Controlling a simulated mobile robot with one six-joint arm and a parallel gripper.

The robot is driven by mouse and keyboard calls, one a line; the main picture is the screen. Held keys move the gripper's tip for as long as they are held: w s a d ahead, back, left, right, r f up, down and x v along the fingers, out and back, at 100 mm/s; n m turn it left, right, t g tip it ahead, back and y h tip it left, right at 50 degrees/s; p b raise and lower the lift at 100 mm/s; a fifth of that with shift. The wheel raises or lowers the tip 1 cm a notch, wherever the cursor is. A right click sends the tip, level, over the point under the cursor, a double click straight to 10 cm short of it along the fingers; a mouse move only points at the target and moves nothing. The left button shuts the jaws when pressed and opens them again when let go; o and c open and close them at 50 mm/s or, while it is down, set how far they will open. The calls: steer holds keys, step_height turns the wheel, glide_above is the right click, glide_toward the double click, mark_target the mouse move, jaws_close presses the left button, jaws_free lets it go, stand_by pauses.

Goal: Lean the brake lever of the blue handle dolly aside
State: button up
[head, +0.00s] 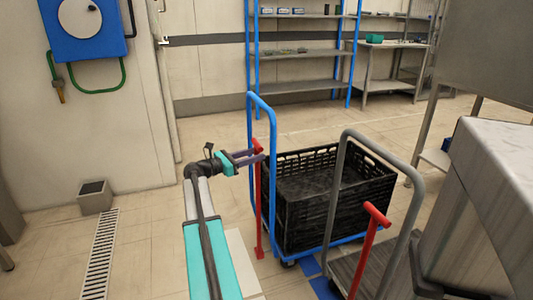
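The blue handle dolly (250,112) stands in the middle of the head view, with a black crate on its deck. Its red brake lever (259,205) stands close to upright at the left side of the blue handle. My gripper (257,154) is at the upper end of this lever, just below its red top. The two purple fingers show a gap between them and look open. Their tips overlap the lever in the picture; I cannot tell whether they touch it. The fingers partly hide the lever there.
The black crate (300,205) fills the blue dolly. A second dolly with a grey handle (408,205) and its own red lever (369,245) stands close at the right. A metal-sided unit (490,190) is at far right.

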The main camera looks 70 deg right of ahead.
steer(key=shift+b+x, duration=0.5)
steer(key=shift+x, duration=2.2)
steer(key=shift+c, duration=0.4)
jaws_close()
